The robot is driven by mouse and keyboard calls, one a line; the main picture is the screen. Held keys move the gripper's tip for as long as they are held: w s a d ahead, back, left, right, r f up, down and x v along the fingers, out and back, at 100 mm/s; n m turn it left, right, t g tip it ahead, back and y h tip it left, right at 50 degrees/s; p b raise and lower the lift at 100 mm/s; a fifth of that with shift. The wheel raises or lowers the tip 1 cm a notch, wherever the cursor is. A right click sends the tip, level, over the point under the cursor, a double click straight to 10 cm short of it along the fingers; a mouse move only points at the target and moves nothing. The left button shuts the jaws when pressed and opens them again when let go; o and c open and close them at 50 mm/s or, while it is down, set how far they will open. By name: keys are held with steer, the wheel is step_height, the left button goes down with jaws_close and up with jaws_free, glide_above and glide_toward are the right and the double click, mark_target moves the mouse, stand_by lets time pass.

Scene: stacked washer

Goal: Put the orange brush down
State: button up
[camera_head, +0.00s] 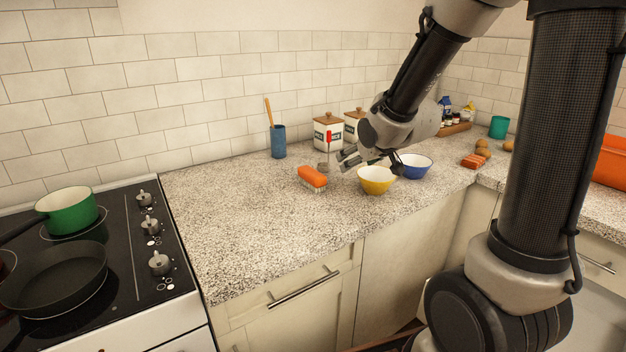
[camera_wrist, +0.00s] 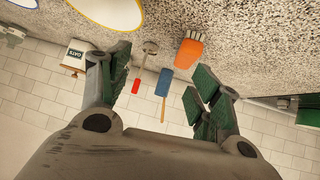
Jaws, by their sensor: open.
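The orange brush (camera_head: 313,176) lies on the speckled counter (camera_head: 240,200), bristles down, left of the yellow bowl. It also shows in the wrist view (camera_wrist: 189,52), resting on the counter beyond my fingers. My gripper (camera_head: 341,161) is just above the counter, to the right of the brush and behind the yellow bowl. In the wrist view its two green-padded fingers (camera_wrist: 155,95) are spread apart with nothing held between them. The brush is apart from both fingers.
A yellow bowl (camera_head: 375,181) and a blue bowl (camera_head: 413,166) stand close to my gripper. A blue cup (camera_head: 278,141) and white canisters (camera_head: 328,134) stand along the wall. The stove (camera_head: 110,260) is at the left. The counter's front left is clear.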

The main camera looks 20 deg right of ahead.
mark_target(312, 172)
steer(key=w+a+f+t+y, duration=0.1)
steer(key=w+a+f, duration=0.1)
steer(key=w+a+f+n+y, duration=0.1)
steer(key=w+a+f, duration=0.1)
steer(key=w+a+f+t+y, duration=0.1)
steer(key=w+a+f, duration=0.1)
steer(key=shift+w+f+t, duration=0.25)
steer(key=shift+w+t, duration=0.05)
steer(key=shift+w, duration=0.1)
steer(key=x, duration=0.8)
steer(key=shift+a+r, duration=0.1)
steer(key=shift+a, duration=0.1)
steer(key=shift+s, duration=0.1)
steer(key=c, duration=1.2)
steer(key=shift+r, duration=0.1)
